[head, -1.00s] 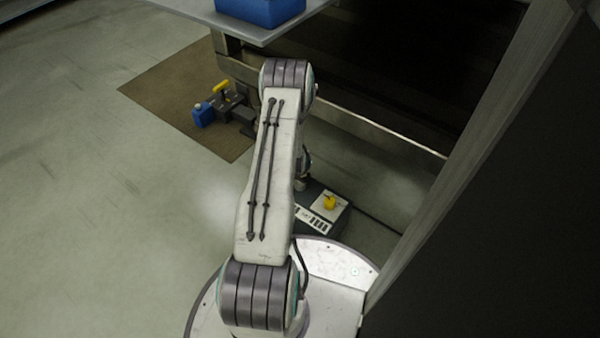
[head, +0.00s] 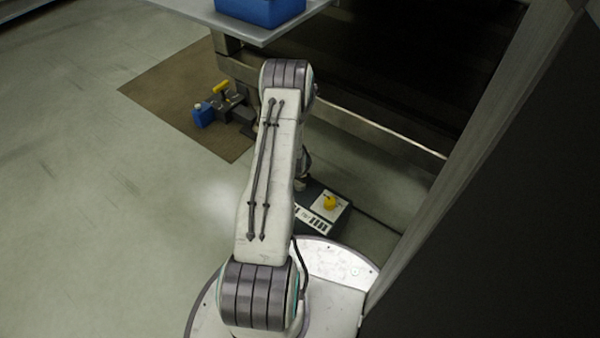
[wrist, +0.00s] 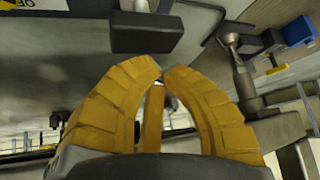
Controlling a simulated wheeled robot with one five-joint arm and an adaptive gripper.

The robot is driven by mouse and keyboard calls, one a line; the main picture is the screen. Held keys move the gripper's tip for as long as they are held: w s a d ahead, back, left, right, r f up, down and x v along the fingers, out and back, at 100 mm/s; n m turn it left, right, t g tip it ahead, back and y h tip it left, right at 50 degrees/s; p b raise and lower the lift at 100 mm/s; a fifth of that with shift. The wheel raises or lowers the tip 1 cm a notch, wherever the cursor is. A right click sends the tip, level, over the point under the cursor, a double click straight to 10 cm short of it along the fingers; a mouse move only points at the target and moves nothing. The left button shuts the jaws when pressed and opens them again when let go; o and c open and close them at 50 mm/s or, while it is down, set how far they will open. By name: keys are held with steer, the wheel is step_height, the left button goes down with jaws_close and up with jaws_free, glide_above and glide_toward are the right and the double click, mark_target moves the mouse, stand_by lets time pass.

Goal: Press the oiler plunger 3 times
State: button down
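My gripper has yellow ribbed fingers (wrist: 162,72), seen in the wrist view with their tips drawn together and nothing visible between them. In the head view it is hidden behind my arm. No part is clearly recognisable as the oiler plunger. In the wrist view, a dark rounded block (wrist: 147,36) on a pale stem is just beyond the fingertips, with no clear contact. A grey flanged post (wrist: 236,62) stands to the right of the fingers.
A blue bin (head: 262,12) sits on a grey shelf (head: 312,10). A yellow handle (head: 221,87), a blue block (head: 203,115) and dark parts are by a brown mat (head: 160,92). Open floor lies left.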

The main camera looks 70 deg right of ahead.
steer(key=shift+f, duration=1.75)
stand_by(2.1)
steer(key=shift+r, duration=0.15)
steer(key=shift+r+p, duration=1.05)
steer(key=shift+r, duration=0.6)
steer(key=shift+r+p, duration=1.55)
steer(key=shift+r, duration=0.95)
